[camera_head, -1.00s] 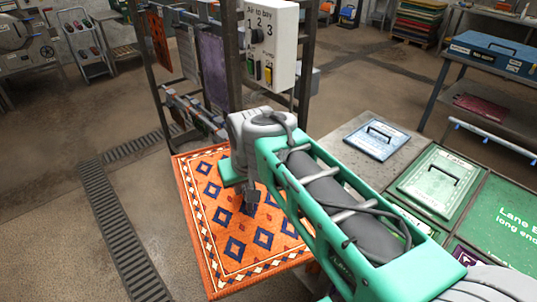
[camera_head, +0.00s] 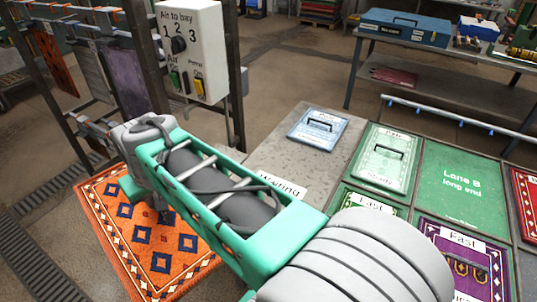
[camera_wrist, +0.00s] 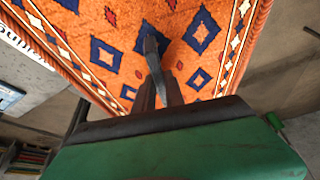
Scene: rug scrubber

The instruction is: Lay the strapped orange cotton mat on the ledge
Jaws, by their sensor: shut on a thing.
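The orange mat (camera_head: 112,237), with blue diamonds and a cream patterned border, hangs at the lower left of the head view, left of the worktop. It fills the upper wrist view (camera_wrist: 110,42). My gripper (camera_wrist: 152,80) is shut on the mat near its middle, at a thin grey piece that looks like its strap. In the head view my gripper (camera_head: 160,214) is partly hidden by my wrist and forearm. No surface is marked as the ledge. A bare grey worktop (camera_head: 290,158), with a partly hidden "Waiting" label, lies right of my forearm.
A blue plate with a handle (camera_head: 318,128) lies on the worktop. Green panels (camera_head: 463,185) and a purple one (camera_head: 482,245) lie further right. A dark rack with hanging mats (camera_head: 128,78) and a white switch box (camera_head: 190,45) stands close behind my arm. A floor grate (camera_head: 25,245) runs at left.

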